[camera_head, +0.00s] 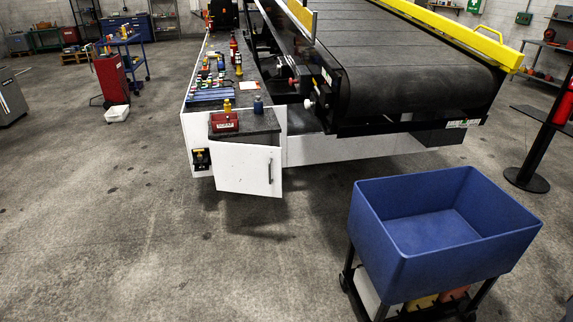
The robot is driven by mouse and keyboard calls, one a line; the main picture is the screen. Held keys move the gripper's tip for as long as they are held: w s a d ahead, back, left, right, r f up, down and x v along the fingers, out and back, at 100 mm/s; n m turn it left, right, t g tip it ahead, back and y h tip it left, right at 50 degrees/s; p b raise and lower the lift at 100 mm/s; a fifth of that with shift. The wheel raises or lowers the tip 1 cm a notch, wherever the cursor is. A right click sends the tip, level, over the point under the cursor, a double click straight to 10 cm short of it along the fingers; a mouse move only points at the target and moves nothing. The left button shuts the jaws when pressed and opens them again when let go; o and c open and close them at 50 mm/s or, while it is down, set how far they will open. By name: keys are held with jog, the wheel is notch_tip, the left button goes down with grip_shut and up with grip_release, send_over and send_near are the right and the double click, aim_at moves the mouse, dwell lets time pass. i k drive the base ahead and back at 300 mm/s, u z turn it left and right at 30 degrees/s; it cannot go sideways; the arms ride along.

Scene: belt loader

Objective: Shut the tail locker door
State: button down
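The tail locker door (245,169) is a white panel at the near left end of the belt loader (330,147). It has a dark upright bar handle (270,171) near its right edge. The door stands out from the white body at an angle, so it looks open. The inside of the locker is hidden behind it. My gripper is not in view.
A blue bin on a wheeled cart (445,225) stands at the front right. A red box (224,122) and small bottles sit on the ledge above the door. A post with a round base (526,180) stands at right. The floor left and in front of the door is clear.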

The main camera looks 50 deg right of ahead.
aim_at(238, 167)
jog(key=u, duration=0.05)
jog(key=i, duration=1)
jog(key=z, duration=0.05)
